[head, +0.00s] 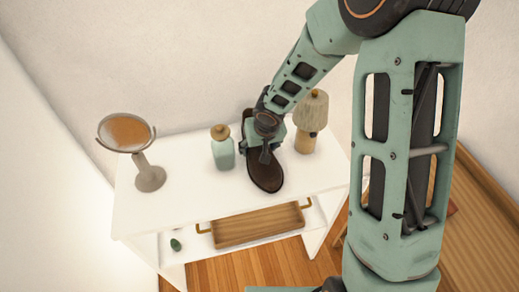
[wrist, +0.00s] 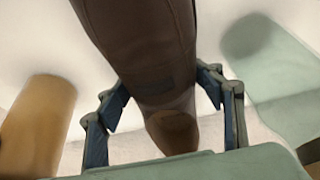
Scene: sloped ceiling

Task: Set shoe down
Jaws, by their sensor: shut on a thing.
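A dark brown shoe (head: 264,173) is at the white table, between a pale green bottle and a lamp. It also fills the middle of the wrist view (wrist: 142,45). My gripper (head: 265,153) is over the shoe in the head view. In the wrist view my gripper's (wrist: 160,105) two fingers stand on either side of the shoe and are shut on it. The gripper and wrist hide part of the shoe in the head view. I cannot tell whether the shoe touches the tabletop.
The white table (head: 185,199) holds a round mirror on a stand (head: 148,172), the green bottle (head: 223,152) left of the shoe and the lamp (head: 311,120) right of it. A wooden tray (head: 252,228) sits below the top. The table's front left is clear.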

